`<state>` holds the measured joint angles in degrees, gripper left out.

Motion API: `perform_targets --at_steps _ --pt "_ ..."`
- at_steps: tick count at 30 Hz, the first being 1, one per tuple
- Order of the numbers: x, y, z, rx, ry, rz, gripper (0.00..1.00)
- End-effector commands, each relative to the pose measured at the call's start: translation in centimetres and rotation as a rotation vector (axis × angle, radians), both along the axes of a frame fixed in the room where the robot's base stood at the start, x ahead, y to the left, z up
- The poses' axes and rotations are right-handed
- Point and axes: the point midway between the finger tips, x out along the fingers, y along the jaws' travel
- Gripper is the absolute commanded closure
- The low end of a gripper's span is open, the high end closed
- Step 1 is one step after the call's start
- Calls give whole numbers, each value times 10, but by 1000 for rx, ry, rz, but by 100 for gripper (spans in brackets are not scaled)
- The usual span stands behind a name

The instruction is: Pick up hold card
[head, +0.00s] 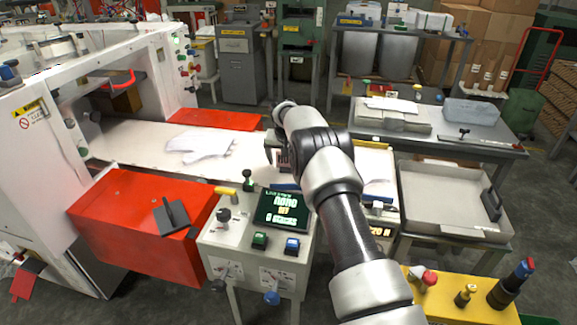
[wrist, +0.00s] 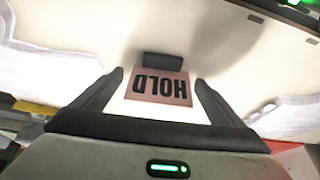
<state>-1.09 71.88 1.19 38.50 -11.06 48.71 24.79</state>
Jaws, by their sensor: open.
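The hold card (wrist: 158,88) is a pinkish-brown card with the word HOLD in black, upside down in the wrist view. A dark block-like piece (wrist: 163,61) sits at its far edge. The card lies between the two fingers of my gripper (wrist: 158,82), which is open, with a gap on each side of the card.
White film gloves (head: 200,145) lie on the white conveyor (head: 145,155); white film also shows on both sides in the wrist view. A control box with a screen (head: 282,210) stands in front. A grey tray (head: 440,200) is at right, and a red box (head: 140,225) at left.

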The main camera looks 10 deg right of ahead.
Motion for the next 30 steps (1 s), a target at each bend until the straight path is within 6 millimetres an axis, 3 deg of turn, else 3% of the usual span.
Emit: perform_targets --at_steps 1,9,19,30 --pt "0 0 0 0 0 0 8" --pt "0 0 0 0 0 0 51" --pt "0 0 11 0 -2 -1 52" --pt "0 0 81 0 -2 -1 52"
